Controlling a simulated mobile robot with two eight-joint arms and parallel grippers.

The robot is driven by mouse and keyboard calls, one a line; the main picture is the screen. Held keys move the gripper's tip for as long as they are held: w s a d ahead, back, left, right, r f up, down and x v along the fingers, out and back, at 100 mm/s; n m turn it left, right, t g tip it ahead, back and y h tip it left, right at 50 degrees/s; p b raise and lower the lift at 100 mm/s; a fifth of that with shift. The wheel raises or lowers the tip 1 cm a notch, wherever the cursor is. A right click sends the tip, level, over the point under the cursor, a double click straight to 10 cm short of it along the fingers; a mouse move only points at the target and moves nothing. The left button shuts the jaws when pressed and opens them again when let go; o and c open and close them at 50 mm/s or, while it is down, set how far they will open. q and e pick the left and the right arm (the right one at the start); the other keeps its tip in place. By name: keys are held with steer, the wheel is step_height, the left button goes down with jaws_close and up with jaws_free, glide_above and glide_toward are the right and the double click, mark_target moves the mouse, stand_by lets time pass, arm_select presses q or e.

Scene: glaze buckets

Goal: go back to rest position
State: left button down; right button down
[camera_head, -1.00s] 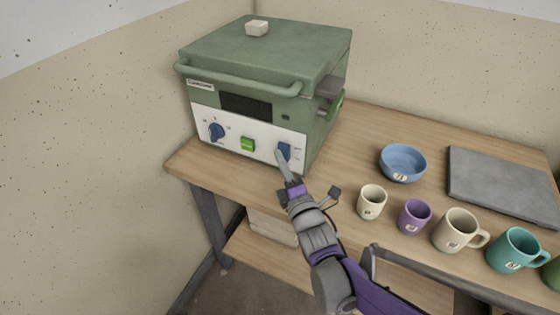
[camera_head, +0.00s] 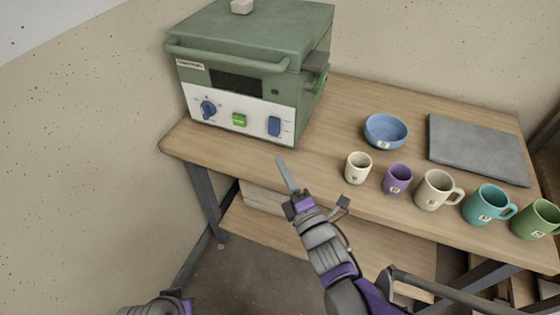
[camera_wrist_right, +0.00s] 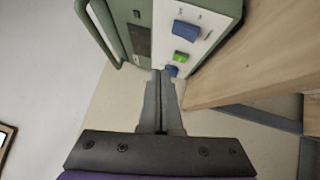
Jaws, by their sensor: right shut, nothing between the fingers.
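My right gripper (camera_head: 285,172) is shut and empty. It hangs in front of the table's front edge, apart from the green kiln (camera_head: 250,45). In the right wrist view my right gripper's fingers (camera_wrist_right: 161,75) are together and point toward the kiln's white control panel (camera_wrist_right: 200,25). The panel carries a blue knob (camera_head: 207,109), a lit green button (camera_head: 239,120) and a blue switch (camera_head: 274,126). Part of my left arm (camera_head: 160,306) shows at the bottom edge, but its gripper fingers are not visible.
On the wooden table (camera_head: 310,150) stand a blue bowl (camera_head: 385,131), a small cream cup (camera_head: 358,168), a purple cup (camera_head: 397,179), and cream (camera_head: 434,190), teal (camera_head: 485,204) and green mugs (camera_head: 536,220). A grey slab (camera_head: 478,150) lies behind them. A table leg (camera_head: 207,200) stands at left.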

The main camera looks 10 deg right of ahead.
stand_by(0.4)
